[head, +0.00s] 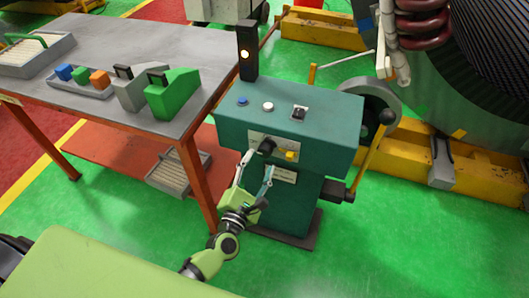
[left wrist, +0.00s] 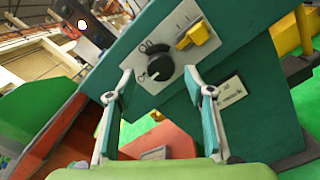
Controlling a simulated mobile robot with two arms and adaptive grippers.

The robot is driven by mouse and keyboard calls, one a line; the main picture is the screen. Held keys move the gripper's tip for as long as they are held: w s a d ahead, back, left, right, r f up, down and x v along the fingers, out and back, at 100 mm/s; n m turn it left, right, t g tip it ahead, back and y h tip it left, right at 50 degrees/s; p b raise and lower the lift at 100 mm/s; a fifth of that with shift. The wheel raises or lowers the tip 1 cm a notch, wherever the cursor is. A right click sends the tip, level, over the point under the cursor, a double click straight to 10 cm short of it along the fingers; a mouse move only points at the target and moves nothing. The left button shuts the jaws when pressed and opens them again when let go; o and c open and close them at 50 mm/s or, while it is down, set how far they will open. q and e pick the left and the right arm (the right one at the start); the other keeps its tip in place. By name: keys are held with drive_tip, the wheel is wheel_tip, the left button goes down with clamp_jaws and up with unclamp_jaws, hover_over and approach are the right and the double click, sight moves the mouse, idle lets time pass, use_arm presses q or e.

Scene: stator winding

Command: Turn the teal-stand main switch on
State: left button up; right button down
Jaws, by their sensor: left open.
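The teal stand (head: 290,130) is a cabinet in the middle of the head view. Its front plate carries a black rotary main switch (head: 266,146) and a yellow part (head: 291,155) to its right. In the left wrist view the black knob (left wrist: 158,68) sits between and beyond my fingertips, with markings beside it. The yellow part (left wrist: 192,36) is up and right of it. My left gripper (head: 255,168) is open in front of the knob, one finger on each side; whether a finger touches it I cannot tell. My right gripper is not in view.
A grey table (head: 110,50) with green and grey tools and a tray stands left of the stand. A handwheel (head: 370,105) and large machine are at right. Green floor is clear in front.

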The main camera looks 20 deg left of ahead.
sight(264, 153)
use_arm(q)
drive_tip(key=w, duration=0.4)
drive_tip(key=shift+d, duration=0.1)
drive_tip(key=shift+w, duration=0.35)
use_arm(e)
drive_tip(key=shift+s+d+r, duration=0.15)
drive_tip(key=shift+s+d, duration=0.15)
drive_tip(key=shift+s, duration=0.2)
use_arm(q)
drive_tip(key=c, duration=1.1)
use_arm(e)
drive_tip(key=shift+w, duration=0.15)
